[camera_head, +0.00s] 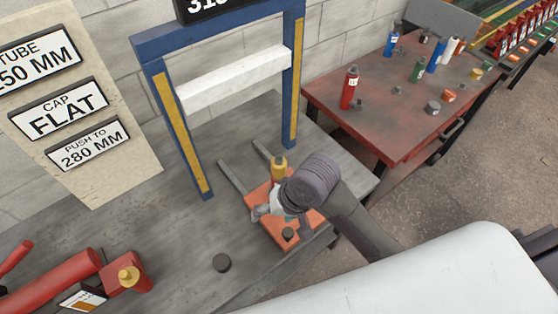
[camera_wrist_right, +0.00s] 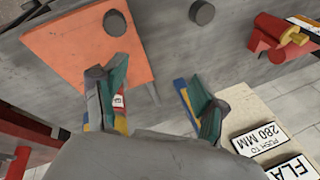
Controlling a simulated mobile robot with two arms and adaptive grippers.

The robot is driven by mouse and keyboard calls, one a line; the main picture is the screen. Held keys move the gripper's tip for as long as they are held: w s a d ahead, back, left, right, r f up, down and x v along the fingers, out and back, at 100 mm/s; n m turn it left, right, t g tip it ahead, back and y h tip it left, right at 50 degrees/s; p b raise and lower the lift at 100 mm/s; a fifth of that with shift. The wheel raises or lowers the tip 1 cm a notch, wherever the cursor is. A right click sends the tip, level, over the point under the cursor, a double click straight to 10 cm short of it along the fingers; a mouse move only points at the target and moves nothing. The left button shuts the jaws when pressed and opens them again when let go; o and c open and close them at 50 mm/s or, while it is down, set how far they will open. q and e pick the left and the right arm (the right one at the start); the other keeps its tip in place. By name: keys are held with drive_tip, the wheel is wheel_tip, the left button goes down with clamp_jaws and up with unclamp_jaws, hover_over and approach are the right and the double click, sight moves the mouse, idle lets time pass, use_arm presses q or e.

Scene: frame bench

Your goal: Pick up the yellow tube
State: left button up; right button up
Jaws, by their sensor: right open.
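My left gripper is not in view.
A blue frame (camera_head: 202,160) with a white crossbar stands behind the plate. A dark cap (camera_head: 222,262) lies on the bench; another (camera_head: 288,234) sits on the plate. A red clamp (camera_head: 125,272) is at lower left. A red table (camera_head: 395,110) with several tubes stands at right.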

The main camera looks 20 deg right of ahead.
sight(279, 165)
drive_tip(key=w+d+r+m+g+h, duration=0.1)
drive_tip(key=w+r+m, duration=0.3)
drive_tip(key=w+d+r+m+h, duration=0.1)
drive_tip(key=w+d+r+m, duration=0.1)
drive_tip(key=w+r+m, duration=0.1)
drive_tip(key=w+d+r+m+g+h, duration=0.1)
drive_tip(key=w+d+r+m, duration=0.1)
drive_tip(key=w+r+m, duration=0.2)
drive_tip(key=shift+w+d+r+m+g+h, duration=0.1)
drive_tip(key=shift+w+r, duration=0.1)
drive_tip(key=shift+w, duration=0.2)
drive_tip(key=shift+w+r+m+g+h, duration=0.1)
drive_tip(key=shift+w+r, duration=0.15)
drive_tip(key=shift+w, duration=0.2)
drive_tip(key=shift+w+d+r+m+g+h, duration=0.1)
drive_tip(key=shift+w+r, duration=0.1)
drive_tip(key=shift+w, duration=0.2)
drive_tip(key=shift+f, duration=0.25)
wheel_tip(279, 165, down, 8)
drive_tip(key=shift+r+p, duration=0.2)
drive_tip(key=shift+p, duration=0.35)
wheel_tip(279, 165, down, 4)
drive_tip(key=shift+d+f+p, duration=0.1)
drive_tip(key=shift+p, duration=0.65)
drive_tip(key=shift+f, duration=0.55)
clamp_jaws()
drive_tip(key=shift+r, duration=0.1)
